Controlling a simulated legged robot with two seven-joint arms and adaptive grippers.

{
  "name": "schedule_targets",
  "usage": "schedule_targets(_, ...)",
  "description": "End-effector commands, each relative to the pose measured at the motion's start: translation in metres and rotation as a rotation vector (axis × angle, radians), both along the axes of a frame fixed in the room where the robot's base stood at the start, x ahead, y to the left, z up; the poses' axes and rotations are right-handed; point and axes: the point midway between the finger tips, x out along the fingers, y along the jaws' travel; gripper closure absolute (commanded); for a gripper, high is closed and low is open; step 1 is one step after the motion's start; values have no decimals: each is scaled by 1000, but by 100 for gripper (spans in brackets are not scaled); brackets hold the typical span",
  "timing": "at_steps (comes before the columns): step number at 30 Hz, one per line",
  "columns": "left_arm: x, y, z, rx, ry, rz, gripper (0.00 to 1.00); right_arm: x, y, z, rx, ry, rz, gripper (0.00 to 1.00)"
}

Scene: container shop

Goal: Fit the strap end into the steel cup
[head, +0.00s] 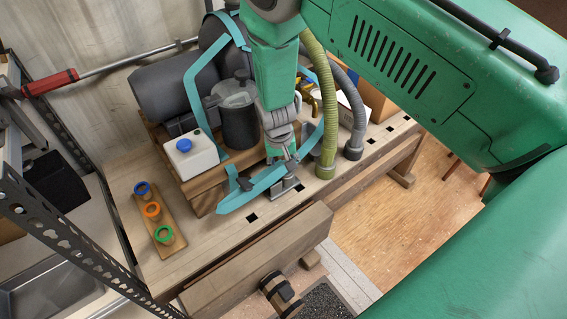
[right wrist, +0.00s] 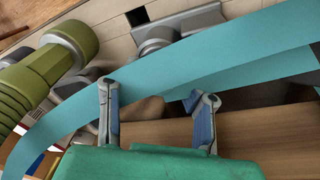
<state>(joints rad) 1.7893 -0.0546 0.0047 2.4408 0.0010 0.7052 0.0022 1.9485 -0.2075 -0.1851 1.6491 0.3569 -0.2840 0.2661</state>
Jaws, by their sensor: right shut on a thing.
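A flat teal strap (head: 262,184) loops around the dark grey machine and runs low over the front of the bench. In the right wrist view the strap (right wrist: 190,60) crosses the whole picture, with a dark piece (right wrist: 316,50) at its right edge. My right gripper (head: 282,158) is over the bench, shut on the strap; its fingers (right wrist: 155,100) also show in the right wrist view, where their contact is hard to see. My left gripper is not in view.
A green hose (head: 327,160) and a grey hose (head: 354,140) stand right of the gripper. A white box with a blue cap (head: 192,155), a dark grey can (head: 239,122) and a wooden strip with coloured rings (head: 152,210) are at left. The bench front (head: 215,240) is mostly clear.

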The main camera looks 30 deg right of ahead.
Motion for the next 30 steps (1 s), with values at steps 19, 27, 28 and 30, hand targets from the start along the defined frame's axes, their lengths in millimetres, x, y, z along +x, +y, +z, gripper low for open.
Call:
schedule_targets(19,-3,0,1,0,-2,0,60,0,2,9,1,-2,0,43)
schedule_targets(27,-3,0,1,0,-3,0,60,-1,10,61,1,-5,2,43)
schedule_targets(28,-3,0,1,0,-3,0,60,-2,11,67,0,-4,2,43)
schedule_targets(30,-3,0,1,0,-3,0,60,-2,13,81,1,-5,1,43)
